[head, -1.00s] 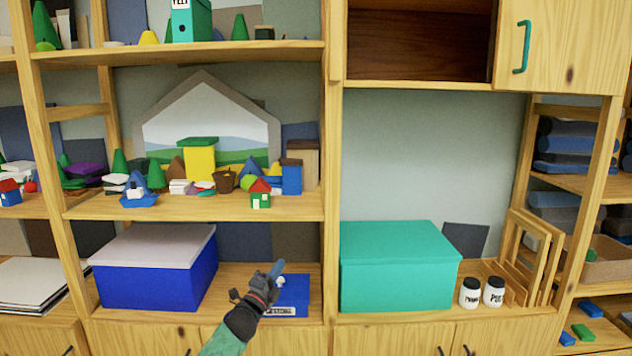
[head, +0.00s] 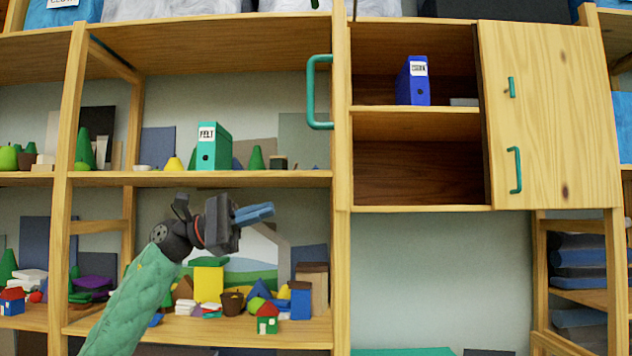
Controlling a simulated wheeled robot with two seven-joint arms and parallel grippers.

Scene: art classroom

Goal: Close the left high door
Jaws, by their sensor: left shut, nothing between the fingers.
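The high wooden cabinet (head: 420,208) is at the upper right, and its left half stands open. A green bar handle (head: 312,92) sticks out to the left at the left edge of that opening. The left high door (head: 341,110) seems to be swung out and seen almost edge-on there, so its face is hidden. My left gripper (head: 256,213) is shut and empty, its blue fingertips pointing right, below and left of the handle and apart from it. My right gripper is not in view.
The right door panel (head: 560,120) covers the cabinet's right half. A blue binder (head: 413,82) stands inside the open half. A green binder (head: 213,146) stands on the shelf above my gripper. Toy blocks and houses (head: 208,284) crowd the shelf below it.

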